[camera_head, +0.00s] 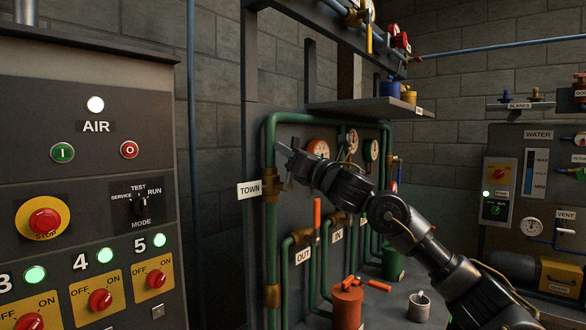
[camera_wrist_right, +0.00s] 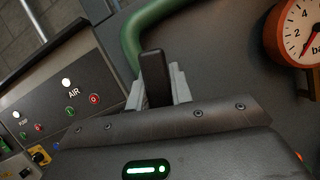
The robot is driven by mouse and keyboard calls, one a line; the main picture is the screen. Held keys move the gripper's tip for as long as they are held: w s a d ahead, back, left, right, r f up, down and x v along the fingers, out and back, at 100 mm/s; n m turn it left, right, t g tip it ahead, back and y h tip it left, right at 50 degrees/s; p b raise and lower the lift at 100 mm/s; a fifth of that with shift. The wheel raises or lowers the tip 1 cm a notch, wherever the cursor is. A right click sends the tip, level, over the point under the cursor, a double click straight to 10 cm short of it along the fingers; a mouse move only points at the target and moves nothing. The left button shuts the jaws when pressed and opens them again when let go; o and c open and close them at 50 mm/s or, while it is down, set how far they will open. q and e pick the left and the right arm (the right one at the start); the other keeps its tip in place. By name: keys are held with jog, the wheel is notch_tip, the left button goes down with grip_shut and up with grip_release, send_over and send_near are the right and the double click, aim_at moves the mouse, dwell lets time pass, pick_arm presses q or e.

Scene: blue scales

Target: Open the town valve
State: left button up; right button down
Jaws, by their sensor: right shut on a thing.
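The white TOWN label (camera_head: 249,190) hangs beside a brass valve body (camera_head: 270,184) on the upright green pipe (camera_head: 269,150). My right gripper (camera_head: 290,158) is just above and right of this brass body, close to the pipe. In the right wrist view its grey fingers (camera_wrist_right: 158,88) are shut on a dark upright handle (camera_wrist_right: 155,75), in front of the bend of the green pipe (camera_wrist_right: 133,40). The handle's joint with the valve is hidden behind the gripper. My left gripper is not in view.
An AIR panel (camera_head: 97,160) with buttons and lit lamps stands at the left. OUT and IN pipes, one with a raised orange lever (camera_head: 317,215), are below my right arm. A gauge (camera_head: 318,148) is just right of the gripper. A shelf (camera_head: 375,107) juts out above.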

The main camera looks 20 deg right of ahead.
jog(key=a+n+y, duration=0.1)
jog(key=n, duration=0.1)
jog(key=s+n+g+b, duration=0.1)
jog(key=shift+a+f+n+y+b, duration=0.1)
jog(key=shift+a+n+y+b, duration=0.2)
jog(key=shift+a+n+y, duration=0.1)
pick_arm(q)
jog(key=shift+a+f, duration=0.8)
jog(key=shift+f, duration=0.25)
pick_arm(e)
jog(key=shift+n, duration=0.3)
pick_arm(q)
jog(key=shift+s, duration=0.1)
pick_arm(e)
jog(key=shift+a, duration=0.1)
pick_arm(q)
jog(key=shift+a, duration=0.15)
pick_arm(e)
jog(key=c, duration=1.4)
grip_release()
jog(key=shift+s, duration=0.1)
jog(key=shift+o, duration=0.8)
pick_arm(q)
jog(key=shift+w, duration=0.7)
